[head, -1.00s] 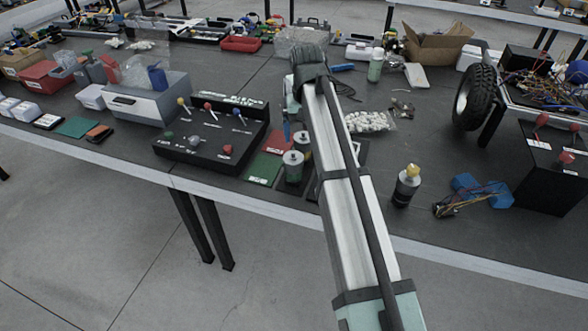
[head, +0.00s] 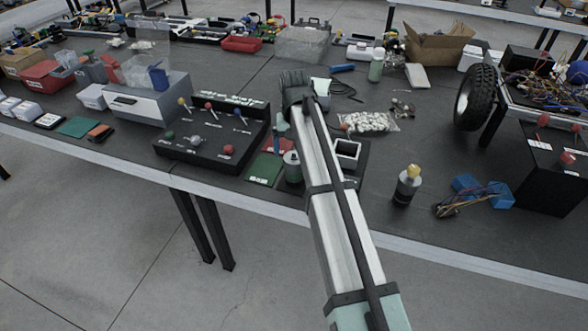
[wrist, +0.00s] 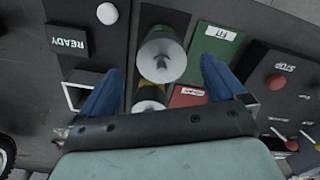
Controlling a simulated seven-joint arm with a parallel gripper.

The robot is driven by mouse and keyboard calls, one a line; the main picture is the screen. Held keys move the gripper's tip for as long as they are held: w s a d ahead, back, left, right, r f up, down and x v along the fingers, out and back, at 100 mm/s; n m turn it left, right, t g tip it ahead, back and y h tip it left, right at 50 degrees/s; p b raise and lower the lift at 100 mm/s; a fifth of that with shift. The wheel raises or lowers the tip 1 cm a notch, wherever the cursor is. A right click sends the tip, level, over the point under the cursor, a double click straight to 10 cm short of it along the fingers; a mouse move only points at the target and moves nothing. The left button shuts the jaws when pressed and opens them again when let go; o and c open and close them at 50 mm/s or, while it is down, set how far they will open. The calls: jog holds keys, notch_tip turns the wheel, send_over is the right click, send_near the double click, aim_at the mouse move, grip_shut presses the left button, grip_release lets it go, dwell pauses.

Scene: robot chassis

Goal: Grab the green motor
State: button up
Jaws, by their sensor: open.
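A grey cylindrical motor (head: 292,166) with a pale top and a greenish side stands near the table's front edge in the head view. In the wrist view it appears as the upper can (wrist: 160,58). A second can (wrist: 150,105) with yellow beside it lies closer to my gripper in that view, partly cut off by the gripper body. My gripper (wrist: 158,85) is open, its blue fingers on either side of these cans with gaps between. No contact shows. In the head view my arm hides most of the gripper and the second can.
A green card (head: 263,169) and a black control panel (head: 212,140) with knobs stand left of the motor. A red card (wrist: 187,97) lies beside the cans. A white open box (head: 347,152) is right of my arm. A yellow-topped can (head: 407,185) stands farther right.

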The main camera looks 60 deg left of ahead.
aim_at(294, 157)
notch_tip(294, 157, down, 5)
jog(key=shift+a, duration=0.1)
jog(key=c, duration=1.8)
grip_shut()
jog(key=shift+r, duration=0.15)
